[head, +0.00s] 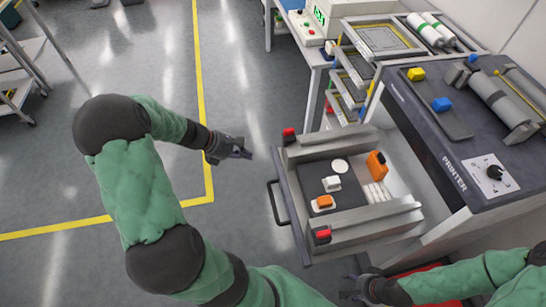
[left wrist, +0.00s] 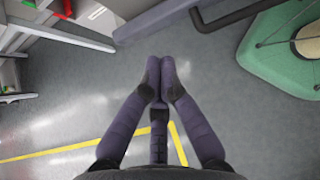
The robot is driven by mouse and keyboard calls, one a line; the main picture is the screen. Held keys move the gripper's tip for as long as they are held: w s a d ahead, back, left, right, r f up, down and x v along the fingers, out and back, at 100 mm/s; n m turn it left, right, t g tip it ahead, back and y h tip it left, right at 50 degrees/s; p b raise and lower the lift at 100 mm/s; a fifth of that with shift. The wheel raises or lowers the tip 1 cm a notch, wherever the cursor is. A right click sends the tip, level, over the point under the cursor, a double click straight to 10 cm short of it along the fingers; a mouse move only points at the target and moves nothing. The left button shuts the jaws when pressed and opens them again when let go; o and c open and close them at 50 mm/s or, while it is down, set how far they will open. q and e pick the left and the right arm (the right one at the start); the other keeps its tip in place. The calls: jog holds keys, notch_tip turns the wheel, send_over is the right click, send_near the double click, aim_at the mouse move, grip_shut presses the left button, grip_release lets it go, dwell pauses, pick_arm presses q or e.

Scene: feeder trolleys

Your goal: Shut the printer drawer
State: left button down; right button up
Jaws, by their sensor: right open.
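The printer (head: 450,140) stands at the right with its drawer (head: 310,235) pulled out toward the left. The drawer has grey side rails with red knobs and a dark handle (head: 273,203) on its front. My left gripper (head: 246,153) is over the floor, left of the drawer and apart from the handle. In the left wrist view its fingers (left wrist: 160,75) meet at the tips with nothing between them. My right gripper (head: 352,289) is open below the drawer's near side, partly dark and hard to make out.
Inside the drawer lie an orange block (head: 376,165), a white block (head: 331,183) and a round white disc (head: 340,166). A rack of trays (head: 350,85) stands behind the drawer.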

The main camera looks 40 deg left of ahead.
pick_arm(q)
jog(key=b, duration=0.4)
send_near(286, 164)
notch_tip(286, 164, down, 4)
jog(key=shift+f, duration=0.1)
jog(key=shift+w+d+b, duration=0.4)
jog(key=shift+w+d, duration=0.35)
jog(key=shift+w, duration=0.15)
jog(key=shift+w+d+r, duration=0.25)
jog(key=shift+w+d, duration=0.2)
jog(key=shift+w, duration=0.1)
pick_arm(e)
notch_tip(286, 164, down, 5)
jog(key=shift+f, duration=0.1)
pick_arm(q)
jog(key=shift+d, duration=0.1)
